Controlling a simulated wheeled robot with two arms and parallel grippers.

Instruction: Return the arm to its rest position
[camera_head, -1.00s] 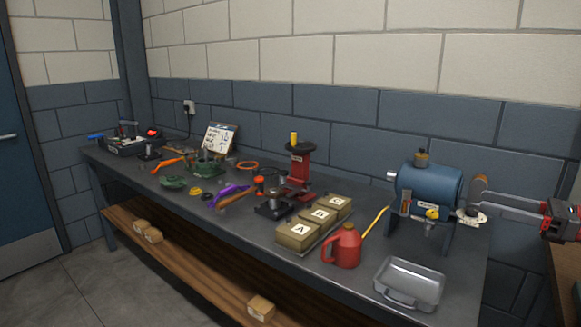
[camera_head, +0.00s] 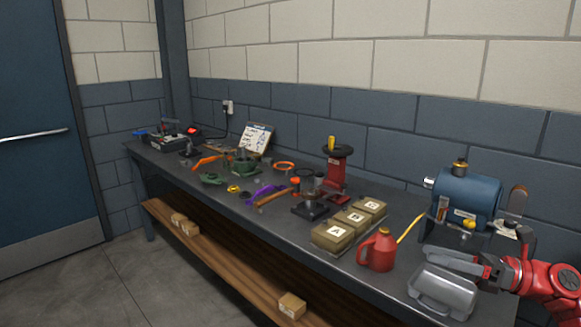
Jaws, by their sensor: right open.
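My right gripper (camera_head: 464,262) is at the lower right, with the red arm coming in from the right edge. It is open, with nothing seen in it. It is in front of or above the metal tray (camera_head: 436,298) at the bench's front right corner and hides part of it. I cannot tell whether they touch. The blue bench grinder (camera_head: 468,196) stands behind the gripper. My left gripper is not in view.
A red oil can (camera_head: 377,252) stands left of the tray. Lettered boxes (camera_head: 333,236), a red press (camera_head: 337,172) and several small parts lie along the workbench. A clipboard (camera_head: 256,138) leans at the wall. Small boxes (camera_head: 291,305) sit on the lower shelf. Open floor lies front left.

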